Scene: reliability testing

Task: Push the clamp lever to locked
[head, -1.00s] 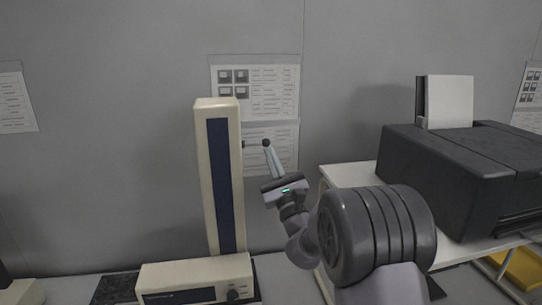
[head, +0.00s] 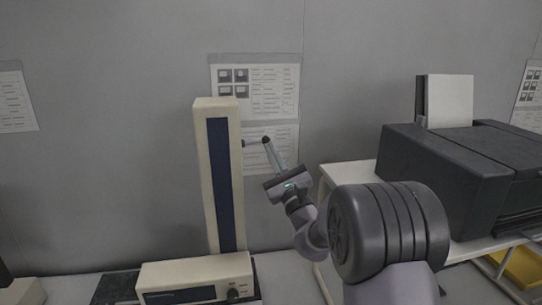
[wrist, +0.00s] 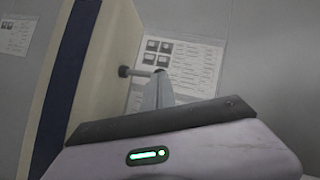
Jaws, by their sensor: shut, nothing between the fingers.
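The clamp lever (head: 254,142) is a thin rod with a dark knob at its end, sticking out to the right from the upper right side of a tall beige column (head: 229,180) with a dark blue front strip. In the wrist view the lever (wrist: 139,73) reaches from the beige column (wrist: 103,75) to the fingertips. My gripper (head: 270,150) is shut and empty, with its grey fingers pointing up and slightly left. Its tips are at the knob end of the lever; contact cannot be told. In the wrist view the fingers (wrist: 158,90) partly cover that end.
The column stands on a beige base unit (head: 195,277) with a dark knob. A black printer (head: 445,175) sits on a white table (head: 350,174) at the right. Printed sheets (head: 255,90) hang on the grey wall behind. The space between column and printer is mostly open around my arm.

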